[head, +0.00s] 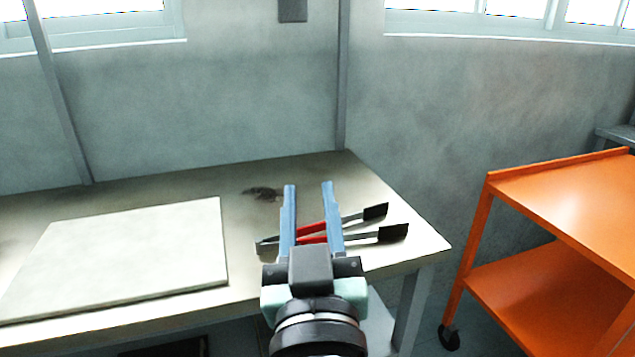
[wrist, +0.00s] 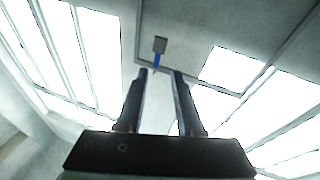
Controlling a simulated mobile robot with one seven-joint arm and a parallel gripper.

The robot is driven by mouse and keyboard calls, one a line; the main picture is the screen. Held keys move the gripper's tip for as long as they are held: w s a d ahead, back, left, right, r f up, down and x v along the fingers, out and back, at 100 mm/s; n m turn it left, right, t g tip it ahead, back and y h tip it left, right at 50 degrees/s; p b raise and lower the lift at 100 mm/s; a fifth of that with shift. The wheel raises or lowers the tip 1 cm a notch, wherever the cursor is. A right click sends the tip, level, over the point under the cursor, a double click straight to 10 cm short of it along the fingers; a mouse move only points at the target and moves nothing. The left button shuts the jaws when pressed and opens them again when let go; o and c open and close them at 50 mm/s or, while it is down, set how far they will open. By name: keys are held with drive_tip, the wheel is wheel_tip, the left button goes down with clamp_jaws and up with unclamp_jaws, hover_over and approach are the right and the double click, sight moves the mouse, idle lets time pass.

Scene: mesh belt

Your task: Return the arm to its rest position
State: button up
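My gripper (head: 308,188) is in the lower middle of the head view, its two blue fingers spread apart with nothing between them. It stands in front of the table in the picture. In the wrist view my gripper (wrist: 162,73) also shows two separate fingers with an empty gap, pointing toward the upper wall and windows. The rest position itself is not marked in either view.
A table (head: 240,192) carries a pale flat board (head: 130,250) at left and a tool with red handles and dark ends (head: 393,233), partly hidden behind my fingers. An orange wheeled cart (head: 570,195) stands at right. A grey wall with windows (head: 120,18) is behind.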

drive_tip(key=s+r+m+t+h+p, duration=0.1)
drive_tip(key=s+r+t, duration=0.35)
drive_tip(key=r, duration=0.75)
drive_tip(key=s+r+m+t+p, duration=0.1)
drive_tip(key=s+r+t, duration=0.35)
drive_tip(key=r, duration=0.75)
wheel_tip(320, 180, up, 19)
drive_tip(key=g+p, duration=0.2)
drive_tip(key=p, duration=1.7)
drive_tip(key=shift+s+d+r, duration=0.15)
drive_tip(key=shift+s+d, duration=0.15)
drive_tip(key=shift+d, duration=0.05)
